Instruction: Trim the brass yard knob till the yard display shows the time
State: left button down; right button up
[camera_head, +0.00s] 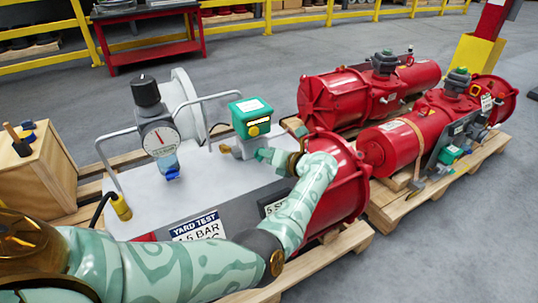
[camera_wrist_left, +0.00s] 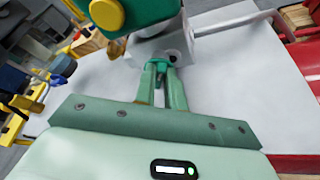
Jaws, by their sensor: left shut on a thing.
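A green box (camera_head: 250,113) with a small display (camera_head: 259,120) stands on a grey block on the bench. The display's figures are too small to read. A yellow, brass-like knob (camera_head: 253,130) sits on the box's front, and it also shows in the left wrist view (camera_wrist_left: 106,13). My left gripper (camera_head: 260,154) is in front of the grey block, below and apart from this knob. In the left wrist view its fingers (camera_wrist_left: 163,68) are shut on a small dark green part, mostly hidden between the tips. My right gripper is not in view.
A dial gauge (camera_head: 160,140) with a black knob (camera_head: 145,91) and a bent grey pipe stand left of the box. A red cylinder (camera_head: 340,180) lies close to my left forearm. More red actuators (camera_head: 395,145) lie on pallets at right. The bench's middle top (camera_head: 220,185) is clear.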

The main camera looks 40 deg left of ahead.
pick_arm(q)
jog(key=c, duration=1.6)
grip_release()
jog(key=shift+d+f, duration=0.1)
jog(key=shift+o, duration=0.7)
jog(key=p+v, duration=0.3)
jog(key=v, duration=1.3)
jog(key=shift+d, duration=0.15)
